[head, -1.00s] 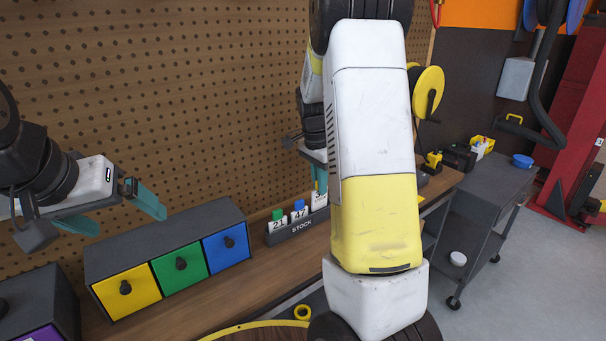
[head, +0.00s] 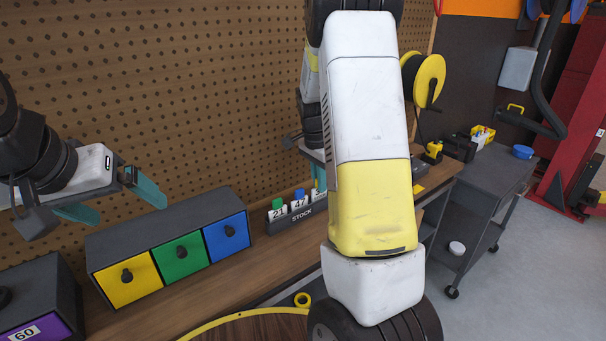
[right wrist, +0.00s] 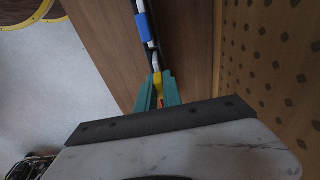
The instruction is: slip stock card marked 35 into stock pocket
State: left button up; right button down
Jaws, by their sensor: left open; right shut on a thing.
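The dark stock pocket (head: 290,227), lettered STOCK, stands on the bench against the pegboard. A card marked 21 (head: 279,213) with a green tab and a card marked 47 (head: 299,204) with a blue tab stand in it. At its right end a white card (head: 317,193) with a yellow tab stands slightly higher; only a 3 of its number shows. My right gripper (right wrist: 157,90) is shut on this card's yellow tab (right wrist: 157,79). My forearm hides the pocket's right end, so I cannot tell how deep the card sits. My left gripper (head: 110,200) is open and empty.
A drawer unit (head: 165,221) with yellow, green and blue drawers stands left of the pocket, below my left gripper. Another unit with a purple drawer marked 60 (head: 25,332) is at lower left. A grey cart (head: 487,183) stands at right. Bare bench lies before the pocket.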

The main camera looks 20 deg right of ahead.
jog(key=c, duration=1.4)
grip_release()
jog(key=shift+s+a+r, duration=0.1)
jog(key=shift+a+r, duration=0.05)
jog(key=shift+r, duration=1.15)
jog(key=shift+a+r, duration=0.15)
jog(key=shift+r, duration=1.15)
jog(key=shift+s+a+r, duration=0.1)
jog(key=shift+a+r, duration=0.05)
jog(key=shift+r, duration=1.15)
